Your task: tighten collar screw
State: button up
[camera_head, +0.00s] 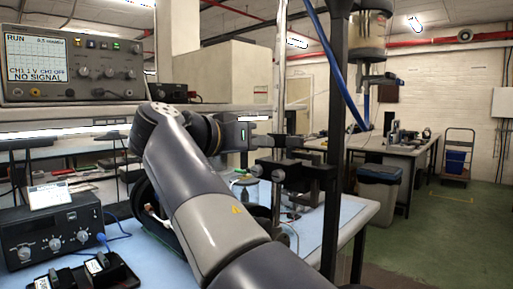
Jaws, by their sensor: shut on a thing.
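My arm rises from the bottom middle, bends at the upper left and reaches right to my gripper (285,142). Its dark body with a small green light faces right, with the fingers at the upright metal post. The jaws are closed at the dark collar fittings on that post; the collar screw between them is too small and hidden to make out. A black clamp or collar block (305,172) sits on the post just below the gripper.
An oscilloscope (72,55) stands on a shelf at upper left. A black power supply (55,240) is on the blue bench at lower left. A thick dark upright and a blue hose (338,75) are close on the right. Beyond are a grey bin (378,195) and open green floor.

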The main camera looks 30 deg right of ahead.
jog(key=shift+f, duration=0.1)
dwell(0.4)
jog(key=o, duration=0.8)
jog(key=shift+a, duration=0.25)
jog(key=shift+c, duration=0.2)
jog(key=shift+o, duration=1.2)
jog(key=shift+d, duration=0.1)
jog(key=p+v, duration=0.1)
jog(key=v, duration=1)
jog(key=shift+p, duration=0.3)
jog(key=shift+d, duration=0.2)
